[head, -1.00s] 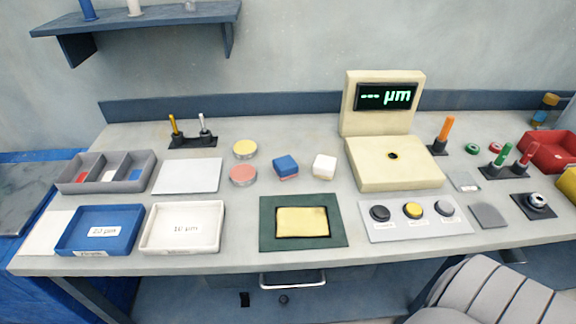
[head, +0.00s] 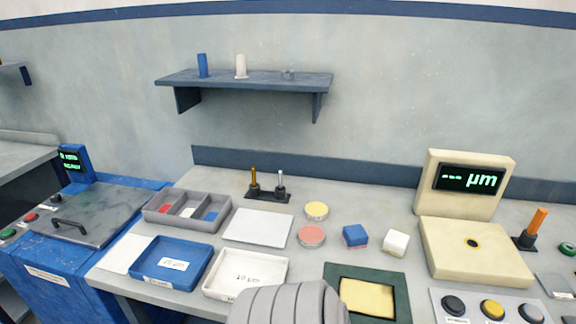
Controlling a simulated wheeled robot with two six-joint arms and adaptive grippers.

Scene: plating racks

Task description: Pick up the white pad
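Several things here are white, and I cannot tell for certain which is the white pad. A small white block (head: 396,242) lies on the bench, right of a blue block (head: 355,236) with a reddish lower part. A small white piece (head: 188,212) sits in the middle compartment of the grey three-part tray (head: 158,222), between a red piece (head: 165,208) and a blue piece (head: 210,216). A flat white plate (head: 258,227) lies right of that tray. Neither gripper shows in the head view.
A blue tray (head: 146,283) and a white tray (head: 212,294) stand at the front. Yellow (head: 316,210) and pink (head: 311,236) discs lie near the blocks. The cream gauge (head: 478,258) stands right. A wall shelf (head: 250,79) hangs behind. A grey ribbed form covers the bottom middle.

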